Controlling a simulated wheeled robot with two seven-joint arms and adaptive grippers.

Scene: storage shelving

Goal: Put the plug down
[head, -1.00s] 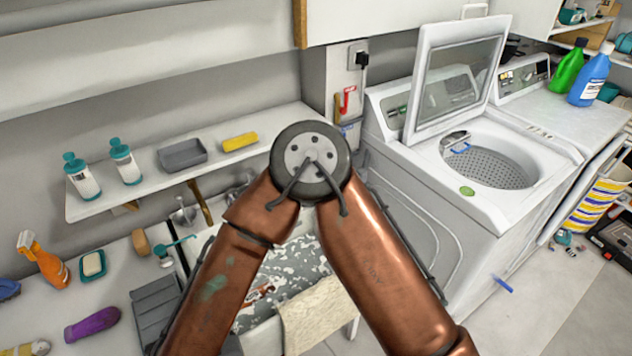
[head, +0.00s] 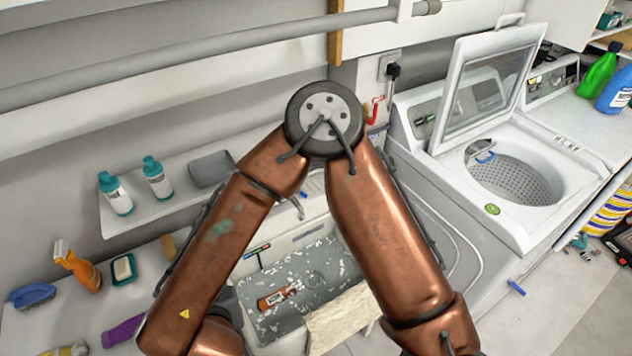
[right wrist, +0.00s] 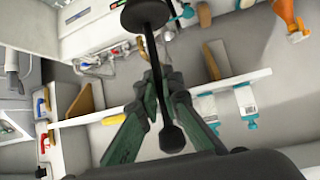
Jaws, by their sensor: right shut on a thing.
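In the right wrist view the plug (right wrist: 148,14) is a black disc with a thin black stem and a rounded end. My right gripper (right wrist: 158,82), with dark green fingers, is shut on its stem. The plug is held in the air, with its disc end at the top of the picture. In the head view my copper-coloured arm covers the middle, and the right gripper and the plug are hidden. My left gripper is in neither view.
A sink-like basin (head: 262,318) with a brown bottle (head: 277,297) and a beige towel (head: 340,318) lies below the arm. A washer (head: 555,215) stands open at right.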

